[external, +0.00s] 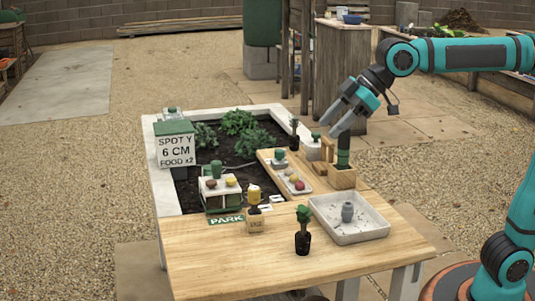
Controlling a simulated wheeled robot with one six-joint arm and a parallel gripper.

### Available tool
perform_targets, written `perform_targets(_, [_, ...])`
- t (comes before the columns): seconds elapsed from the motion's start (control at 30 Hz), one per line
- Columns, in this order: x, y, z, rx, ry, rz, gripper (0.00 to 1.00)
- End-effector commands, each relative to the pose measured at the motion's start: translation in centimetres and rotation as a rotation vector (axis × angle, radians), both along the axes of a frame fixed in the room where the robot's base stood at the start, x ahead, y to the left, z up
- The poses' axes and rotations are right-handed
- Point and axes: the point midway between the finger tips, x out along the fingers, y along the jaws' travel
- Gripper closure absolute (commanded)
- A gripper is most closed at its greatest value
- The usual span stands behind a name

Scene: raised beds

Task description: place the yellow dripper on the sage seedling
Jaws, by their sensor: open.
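A small yellow-topped item (254,192), which looks like the yellow dripper, stands upright over a small labelled wooden block (255,222) near the table's middle. Its label is too small to read surely. A seedling in a dark pot (303,238) with green leaves stands at the table's front. Another dark-potted seedling (294,138) stands farther back by the bed. I cannot tell which is sage. My gripper (332,124) is open and empty, raised above the back right of the table, apart from the yellow item and both seedlings.
A white tray (378,232) holding a grey piece (347,212) lies on the right. A green cylinder (343,150) stands in a wooden block (342,179). A sign (175,150) reads "SPOT Y 6 CM FOOD x2". The table's front left is clear.

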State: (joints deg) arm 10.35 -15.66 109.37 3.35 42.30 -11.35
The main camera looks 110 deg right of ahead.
Motion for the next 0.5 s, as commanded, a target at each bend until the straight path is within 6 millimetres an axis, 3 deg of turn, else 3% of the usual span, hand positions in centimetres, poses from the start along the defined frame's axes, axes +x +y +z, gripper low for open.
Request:
perform_targets(0.2, [-5.9,3.1,2.2,-0.007,-0.172,0.007,0.50])
perform_targets(0.5, [-13.9,6.3,3.7,0.003,-0.409,0.024,0.50])
